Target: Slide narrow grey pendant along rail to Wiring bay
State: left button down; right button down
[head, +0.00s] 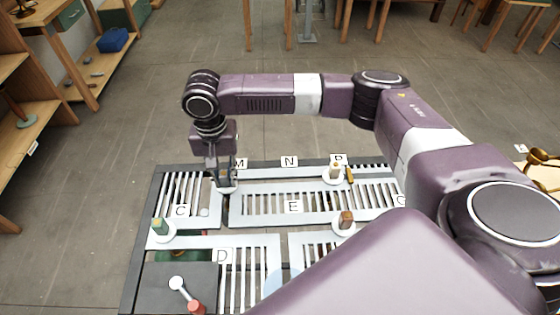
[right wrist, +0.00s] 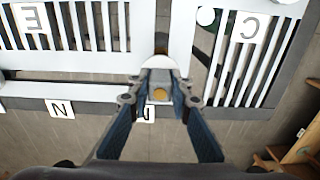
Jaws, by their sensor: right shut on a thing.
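My right gripper (head: 225,178) is over the slotted board near the tag M, at the top left, with its arm reaching in from the right. In the right wrist view, its fingers (right wrist: 160,96) are closed around a small pale grey piece with a yellow-orange top (right wrist: 160,94), which looks like the narrow grey pendant. Its white round base (head: 228,187) shows under the fingers in the head view, at a junction of the pale rails. Most of its body is hidden by the fingers. No tag reads Wiring bay; only letters show. My left gripper is not in view.
Other pieces stand on the board (head: 138,250): a beige one (head: 336,171) near P, a brown one (head: 346,219) right of E, and a green one (head: 160,227) below C. A red-knobbed lever (head: 195,306) is at the front left. Wooden shelves (head: 38,120) stand left.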

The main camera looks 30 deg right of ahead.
aim_at(224, 193)
jog(key=s+a+p, duration=0.1)
jog(key=s, duration=0.1)
jog(key=s+a+p, duration=0.1)
jog(key=s, duration=0.1)
jog(key=shift+a+r+p, duration=0.1)
jog(key=shift+a+p, duration=0.05)
jog(key=shift+p, duration=0.15)
jog(key=s+a, duration=0.4)
jog(key=s, duration=0.3)
jog(key=shift+a, duration=0.15)
jog(key=shift+s, duration=0.1)
jog(key=shift+s+d, duration=1.2)
jog(key=shift+d, duration=0.8)
jog(key=shift+s+d, duration=1.2)
jog(key=shift+d, duration=0.8)
jog(key=shift+s+d, duration=1.2)
jog(key=shift+d, duration=0.8)
jog(key=shift+f, duration=0.2)
